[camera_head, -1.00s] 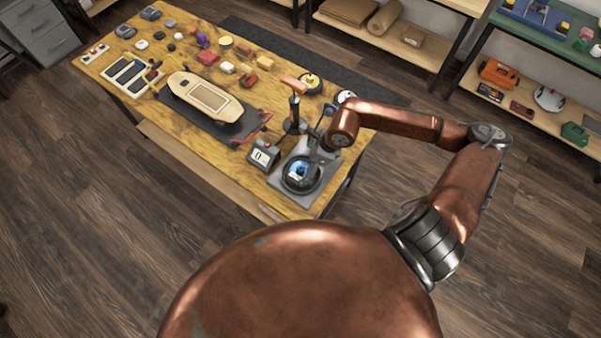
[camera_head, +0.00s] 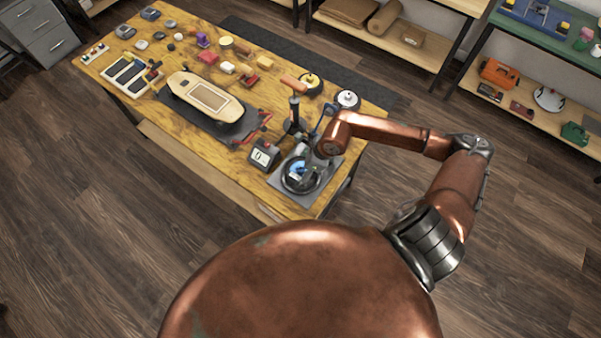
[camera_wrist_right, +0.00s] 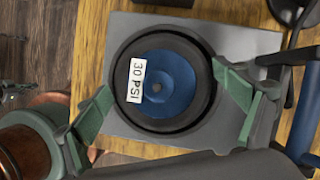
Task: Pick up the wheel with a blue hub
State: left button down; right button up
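The wheel with a blue hub (camera_wrist_right: 177,85) has a black tyre and a white "30 PSI" label. It lies flat on a grey plate (camera_wrist_right: 255,42) in the right wrist view. In the head view the wheel (camera_head: 297,172) is at the table's near right corner, partly hidden by my right gripper (camera_head: 308,166). In the right wrist view the right gripper (camera_wrist_right: 162,82) is open, its green-padded fingers on opposite sides of the tyre. The fingertips are close to the tyre's edge; I cannot tell whether they touch. My left gripper is not in view.
A small gauge with a display (camera_head: 264,154) and an upright pump (camera_head: 295,106) stand close to the plate. Wheels with yellow (camera_head: 310,82) and white hubs (camera_head: 347,100) are behind. A skateboard deck (camera_head: 205,97) lies mid-table.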

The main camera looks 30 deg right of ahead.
jog(key=c, duration=0.8)
jog(key=shift+r, duration=0.1)
jog(key=shift+c, duration=0.2)
